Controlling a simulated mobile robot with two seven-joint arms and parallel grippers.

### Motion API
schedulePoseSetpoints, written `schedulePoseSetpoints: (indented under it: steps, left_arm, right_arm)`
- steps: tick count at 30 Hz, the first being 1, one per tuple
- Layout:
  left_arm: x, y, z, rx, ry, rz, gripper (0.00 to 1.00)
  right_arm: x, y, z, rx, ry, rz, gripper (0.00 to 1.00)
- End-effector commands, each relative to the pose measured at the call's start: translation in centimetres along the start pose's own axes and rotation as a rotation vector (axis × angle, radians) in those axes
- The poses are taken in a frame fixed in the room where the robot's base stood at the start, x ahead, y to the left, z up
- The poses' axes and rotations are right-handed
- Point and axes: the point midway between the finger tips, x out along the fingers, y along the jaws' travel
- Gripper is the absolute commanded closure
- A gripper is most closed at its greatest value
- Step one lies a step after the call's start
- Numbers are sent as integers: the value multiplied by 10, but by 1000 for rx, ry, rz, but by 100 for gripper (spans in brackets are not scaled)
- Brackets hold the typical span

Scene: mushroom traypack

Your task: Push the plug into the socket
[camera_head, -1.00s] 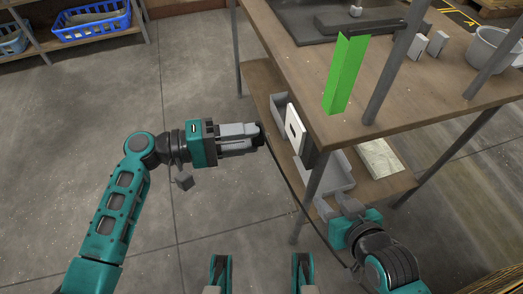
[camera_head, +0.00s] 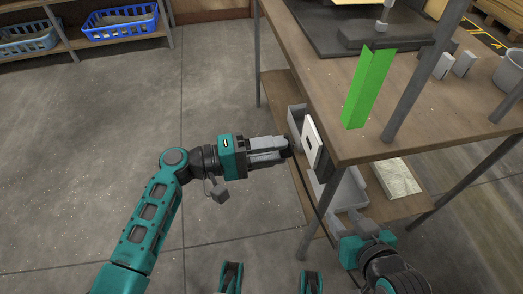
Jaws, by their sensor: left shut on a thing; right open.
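My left gripper (camera_head: 281,151) is shut on a dark plug (camera_head: 287,146) with a black cable (camera_head: 302,188) hanging from it. Most of the plug is hidden by the fingers. The socket (camera_head: 311,143) is a white plate with a dark slot, mounted upright at the table's left side. The plug is just left of the plate; a small gap seems to lie between them. My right gripper (camera_head: 344,222) is open near the table leg, below the tabletop; whether it touches the cable I cannot tell.
The wooden table (camera_head: 400,140) carries a green angled piece (camera_head: 367,88), small grey blocks (camera_head: 453,65) and a pot (camera_head: 510,70). Grey bins (camera_head: 350,192) sit on its lower shelf. Blue baskets (camera_head: 120,22) stand on a shelf at the back left. The floor on the left is clear.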

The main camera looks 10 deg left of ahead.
Motion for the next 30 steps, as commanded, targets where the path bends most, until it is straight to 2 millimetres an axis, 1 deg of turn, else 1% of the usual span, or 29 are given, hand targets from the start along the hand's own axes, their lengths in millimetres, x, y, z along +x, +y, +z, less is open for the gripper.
schedulePoseSetpoints:
  steps: [3,12,30]
  left_arm:
    - [12,0,0,0,0,3,85]
    - [26,0,0,-1,0,1,85]
    - [27,0,0,0,0,0,85]
  right_arm:
    - [1,0,1,1,-1,1,57]
    - [1,0,2,1,-3,1,57]
    - [0,1,-2,0,5,1,57]
